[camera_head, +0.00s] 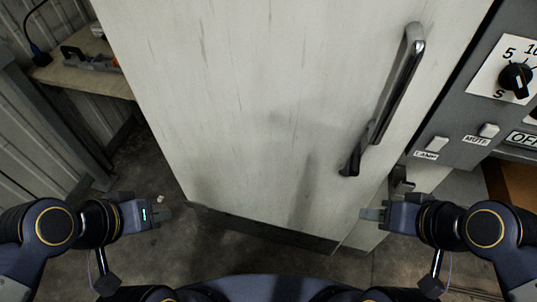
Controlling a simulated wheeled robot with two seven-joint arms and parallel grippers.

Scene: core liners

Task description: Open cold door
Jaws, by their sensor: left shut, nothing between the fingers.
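The cold door (250,100) is a large pale, scuffed panel filling the middle of the head view. A long metal handle (395,90) with dark ends runs slanted along its right side. I cannot tell whether the door is fully closed or slightly ajar. My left gripper (166,215) is shut and empty, low at the left of the door and far from the handle. My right gripper (370,214) is in front of the door's lower right corner, below the handle's lower end and apart from it. Its finger gap is not clear.
A grey control panel (460,110) with a black knob (515,77) and white switches stands right of the door. A wooden bench (85,80) with tools is at the upper left.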

